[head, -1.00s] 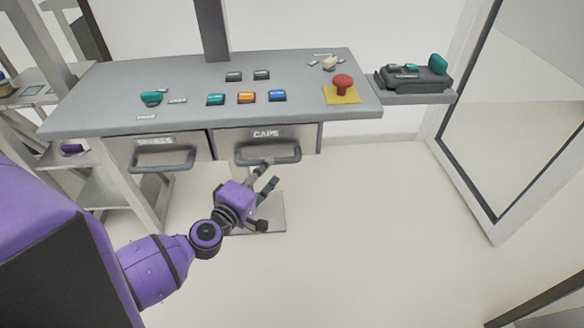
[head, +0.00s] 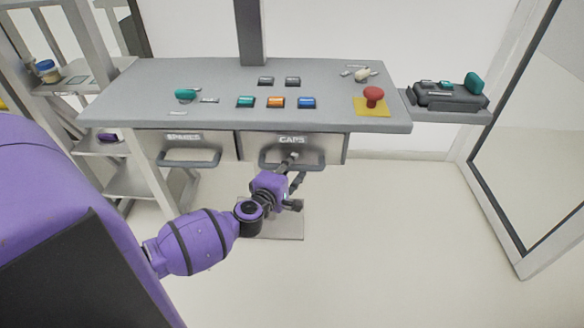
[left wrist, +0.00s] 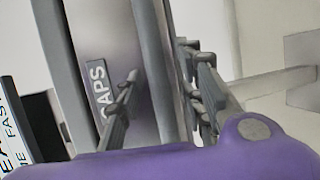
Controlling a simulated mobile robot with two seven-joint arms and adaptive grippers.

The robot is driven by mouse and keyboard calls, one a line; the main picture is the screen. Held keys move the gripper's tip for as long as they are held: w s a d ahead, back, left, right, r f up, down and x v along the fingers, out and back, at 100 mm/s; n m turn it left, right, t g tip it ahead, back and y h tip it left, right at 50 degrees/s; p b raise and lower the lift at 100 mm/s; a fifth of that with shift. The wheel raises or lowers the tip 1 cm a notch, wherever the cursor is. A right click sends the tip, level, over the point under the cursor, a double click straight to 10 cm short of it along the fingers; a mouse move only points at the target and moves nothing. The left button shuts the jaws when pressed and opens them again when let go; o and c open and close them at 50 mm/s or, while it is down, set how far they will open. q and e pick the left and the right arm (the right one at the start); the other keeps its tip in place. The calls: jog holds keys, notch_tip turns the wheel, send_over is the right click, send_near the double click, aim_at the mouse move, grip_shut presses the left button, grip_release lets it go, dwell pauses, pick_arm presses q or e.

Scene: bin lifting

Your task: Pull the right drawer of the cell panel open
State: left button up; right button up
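The right drawer (head: 325,146), labelled CAPS, sits under the panel table and looks closed, level with the left drawer. Its grey bar handle (head: 311,166) runs across the front. My left gripper (head: 294,169) is at this handle, its fingers apart. In the left wrist view, the handle (left wrist: 152,55) passes between the two fingers (left wrist: 165,98). One finger is on the drawer-front side by the CAPS label, the other on the outer side. I cannot tell whether either finger touches the bar. My right gripper is not in view.
The left drawer (head: 222,148), labelled SPARES, has its own handle (head: 190,160) nearby. The table (head: 340,88) above carries coloured buttons and a red mushroom button (head: 373,96). A side shelf (head: 450,114) holds a device. The floor in front is mostly clear.

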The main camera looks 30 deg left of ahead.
pick_arm(q)
jog(key=shift+c, duration=1)
grip_shut()
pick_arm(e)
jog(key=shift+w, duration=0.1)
